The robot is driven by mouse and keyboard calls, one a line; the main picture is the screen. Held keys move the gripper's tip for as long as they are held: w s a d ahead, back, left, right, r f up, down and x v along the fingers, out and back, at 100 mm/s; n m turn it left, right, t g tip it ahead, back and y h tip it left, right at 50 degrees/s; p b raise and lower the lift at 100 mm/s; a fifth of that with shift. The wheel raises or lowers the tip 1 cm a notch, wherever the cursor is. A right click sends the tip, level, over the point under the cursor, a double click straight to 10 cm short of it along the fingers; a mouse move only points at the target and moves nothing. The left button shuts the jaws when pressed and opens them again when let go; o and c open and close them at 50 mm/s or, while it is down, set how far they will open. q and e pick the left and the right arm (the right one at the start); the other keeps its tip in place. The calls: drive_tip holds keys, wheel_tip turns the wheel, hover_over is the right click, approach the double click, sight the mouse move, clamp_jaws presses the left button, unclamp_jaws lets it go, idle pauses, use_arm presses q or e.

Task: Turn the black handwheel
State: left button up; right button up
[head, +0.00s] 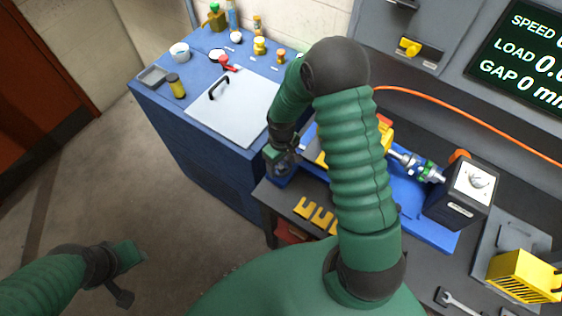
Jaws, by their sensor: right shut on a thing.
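My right arm reaches up and over, then down to the left end of a blue machine base (415,225) on the dark bench. My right gripper (281,158) is there, shut on a dark part that I take for the black handwheel (284,170). The wheel is small in view and mostly covered by the gripper, so its rim and angle cannot be made out. My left gripper (132,262) hangs over the floor at the lower left, away from the bench. Its finger gap does not show clearly.
A motor with a white top plate (472,183) and a silver coupling (415,165) stand on the blue base. A yellow slotted piece (318,215), a wrench (458,302) and a yellow vented box (523,276) lie nearby. A blue cabinet (205,145) adjoins at left. An orange cable (470,118) runs behind.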

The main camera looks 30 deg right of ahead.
drive_tip(key=n, duration=0.2)
drive_tip(key=n+p, duration=0.1)
drive_tip(key=n, duration=0.1)
drive_tip(key=n+p, duration=0.1)
drive_tip(key=n, duration=0.1)
drive_tip(key=shift+w+d+r, duration=0.1)
drive_tip(key=shift+w+r, duration=0.15)
drive_tip(key=n+p, duration=0.3)
drive_tip(key=n, duration=0.3)
drive_tip(key=shift+n, duration=0.4)
drive_tip(key=n+p, duration=0.2)
drive_tip(key=n, duration=0.1)
drive_tip(key=shift+w+n, duration=0.1)
drive_tip(key=shift+n, duration=0.3)
drive_tip(key=n+p, duration=0.1)
drive_tip(key=n, duration=0.2)
drive_tip(key=shift+p, duration=0.35)
drive_tip(key=n+p, duration=0.2)
drive_tip(key=n, duration=0.4)
drive_tip(key=shift+f, duration=0.1)
drive_tip(key=shift+n, duration=0.3)
drive_tip(key=o, duration=1.2)
drive_tip(key=shift+c, duration=0.2)
drive_tip(key=shift+o, duration=1)
drive_tip(key=shift+f, duration=0.15)
